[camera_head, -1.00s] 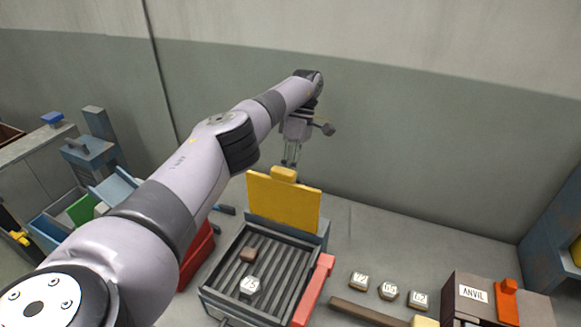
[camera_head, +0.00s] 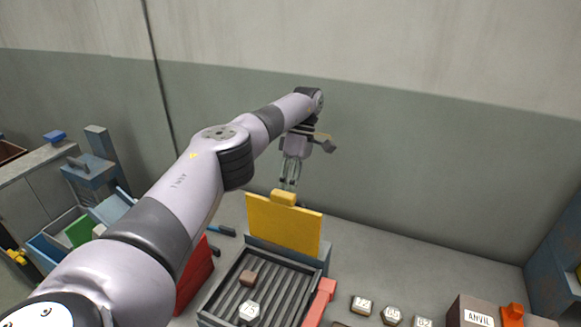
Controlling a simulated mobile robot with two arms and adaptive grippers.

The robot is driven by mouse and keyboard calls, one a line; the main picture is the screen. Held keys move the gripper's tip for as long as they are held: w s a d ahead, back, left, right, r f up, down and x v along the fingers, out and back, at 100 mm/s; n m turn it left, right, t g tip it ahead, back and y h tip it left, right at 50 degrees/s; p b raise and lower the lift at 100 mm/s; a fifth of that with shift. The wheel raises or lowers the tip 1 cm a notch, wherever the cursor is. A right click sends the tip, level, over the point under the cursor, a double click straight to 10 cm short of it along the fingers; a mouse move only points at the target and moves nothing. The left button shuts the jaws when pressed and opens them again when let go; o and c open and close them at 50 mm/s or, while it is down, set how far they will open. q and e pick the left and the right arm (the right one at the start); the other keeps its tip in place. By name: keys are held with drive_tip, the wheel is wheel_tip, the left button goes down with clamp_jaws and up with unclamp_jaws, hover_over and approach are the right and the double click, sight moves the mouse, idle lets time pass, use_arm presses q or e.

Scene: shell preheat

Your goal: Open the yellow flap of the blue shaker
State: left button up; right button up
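The yellow flap (camera_head: 284,224) stands upright at the back edge of the blue-grey shaker (camera_head: 262,249), with a small yellow tab (camera_head: 284,198) on its top edge. The shaker's ribbed tray lies in front of the flap, uncovered. My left gripper (camera_head: 289,187) points down just above and seemingly behind the tab. Its fingers look thin and close together; the gap between them and any contact with the tab are unclear. My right gripper is not in view.
A brown block (camera_head: 249,278) and a numbered pale piece (camera_head: 249,311) lie in the tray. A red bar (camera_head: 319,303) runs along its right side. Numbered pieces (camera_head: 362,304) and an anvil block (camera_head: 474,312) stand to the right. A grey wall rises behind.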

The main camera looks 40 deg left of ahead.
use_arm(q)
wheel_tip(320, 180, up, 8)
drive_tip(key=shift+f, duration=0.15)
idle(0.4)
drive_tip(key=shift+s, duration=0.1)
drive_tip(key=shift+d, duration=0.1)
idle(0.5)
